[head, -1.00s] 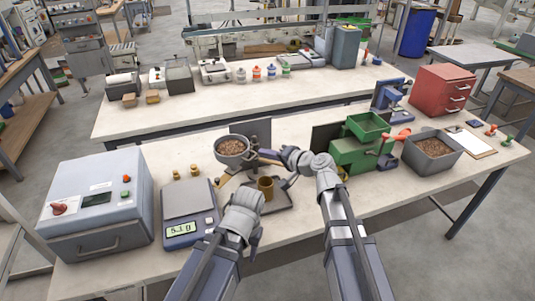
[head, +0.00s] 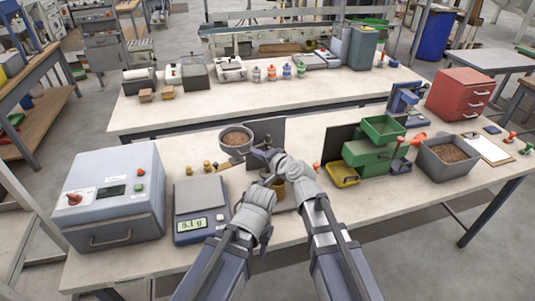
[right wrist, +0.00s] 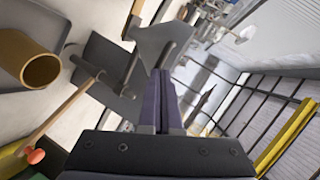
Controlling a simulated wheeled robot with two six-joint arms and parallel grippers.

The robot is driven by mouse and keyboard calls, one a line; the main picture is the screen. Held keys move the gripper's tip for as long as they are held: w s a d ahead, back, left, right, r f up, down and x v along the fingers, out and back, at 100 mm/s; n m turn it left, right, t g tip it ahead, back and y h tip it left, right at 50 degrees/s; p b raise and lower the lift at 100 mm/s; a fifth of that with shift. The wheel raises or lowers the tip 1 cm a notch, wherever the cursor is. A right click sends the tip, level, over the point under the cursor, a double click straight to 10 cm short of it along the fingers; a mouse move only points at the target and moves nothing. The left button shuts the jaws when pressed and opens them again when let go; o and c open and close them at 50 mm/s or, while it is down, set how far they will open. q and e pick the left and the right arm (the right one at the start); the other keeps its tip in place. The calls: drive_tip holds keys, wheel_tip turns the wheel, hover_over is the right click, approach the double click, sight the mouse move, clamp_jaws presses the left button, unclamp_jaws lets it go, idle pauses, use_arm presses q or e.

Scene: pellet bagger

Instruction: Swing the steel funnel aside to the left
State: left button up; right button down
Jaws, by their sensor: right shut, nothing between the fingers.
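The steel funnel (head: 237,138), a grey round bowl full of brown pellets, stands in front of a dark upright panel (head: 268,131). My right gripper (head: 258,154) is close to the right of the funnel, in front of the panel. In the right wrist view its fingers (right wrist: 162,92) are shut with nothing between them, near a dark bracket (right wrist: 113,75). I cannot tell whether they touch anything. My left gripper (head: 264,238) is low in front; its jaws are not clear. A brass cup (right wrist: 38,69) shows in the right wrist view; my arms mostly hide it in the head view.
A scale (head: 201,200) reading 5.1 g and a grey box machine (head: 113,195) stand to the left. A green machine (head: 372,160) and a grey bin of pellets (head: 447,158) stand to the right. A thin wooden rod with an orange end (right wrist: 35,156) shows in the right wrist view.

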sight(241, 148)
drive_tip(key=shift+w+a, duration=0.35)
drive_tip(key=shift+a, duration=0.55)
drive_tip(key=shift+w+a, duration=0.3)
drive_tip(key=shift+a, duration=0.55)
drive_tip(key=shift+s, duration=0.1)
drive_tip(key=p+v, duration=0.2)
drive_tip(key=v, duration=0.5)
drive_tip(key=shift+s+d, duration=0.2)
drive_tip(key=shift+d, duration=0.05)
drive_tip(key=shift+r, duration=0.15)
